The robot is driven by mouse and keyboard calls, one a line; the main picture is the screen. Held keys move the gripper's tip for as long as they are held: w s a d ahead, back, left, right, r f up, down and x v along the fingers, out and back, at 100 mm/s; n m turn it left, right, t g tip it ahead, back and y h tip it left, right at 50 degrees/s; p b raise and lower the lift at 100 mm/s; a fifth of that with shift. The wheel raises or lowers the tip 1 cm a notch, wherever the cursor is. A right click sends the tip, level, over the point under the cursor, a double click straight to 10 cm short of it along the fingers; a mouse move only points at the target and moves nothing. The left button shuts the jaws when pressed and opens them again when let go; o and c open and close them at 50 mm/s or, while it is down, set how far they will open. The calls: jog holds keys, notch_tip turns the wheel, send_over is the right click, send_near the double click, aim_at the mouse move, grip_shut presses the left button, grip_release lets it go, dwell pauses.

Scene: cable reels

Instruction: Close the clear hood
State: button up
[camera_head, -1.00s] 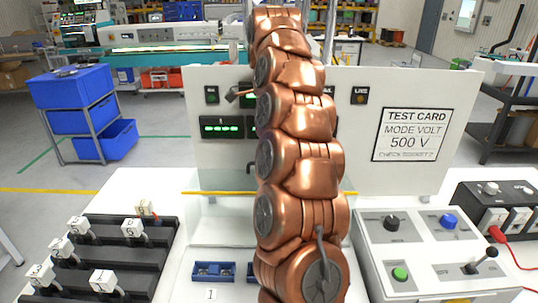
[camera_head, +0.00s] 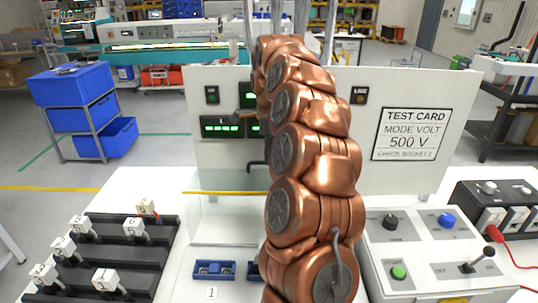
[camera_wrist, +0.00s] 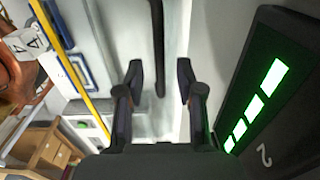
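The clear hood is hard to make out. A yellow strip (camera_head: 225,193), apparently its edge, runs across the front of the white panel and also shows at left in the wrist view (camera_wrist: 75,65). A black bar (camera_head: 256,163) sits above the strip, partly behind my arm. In the wrist view the black bar (camera_wrist: 157,40) ends near my fingertips, between their lines. I cannot tell what it is fixed to.
A white panel (camera_head: 390,185) with green displays (camera_head: 221,127) and a test card (camera_head: 410,134) stands behind. Blue sockets (camera_head: 213,270) lie in front. A black rack with white numbered plugs (camera_head: 105,280) is left; a control box (camera_head: 430,250) is right.

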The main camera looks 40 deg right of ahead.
jog(key=shift+f, duration=0.6)
jog(key=shift+c, duration=0.2)
grip_shut()
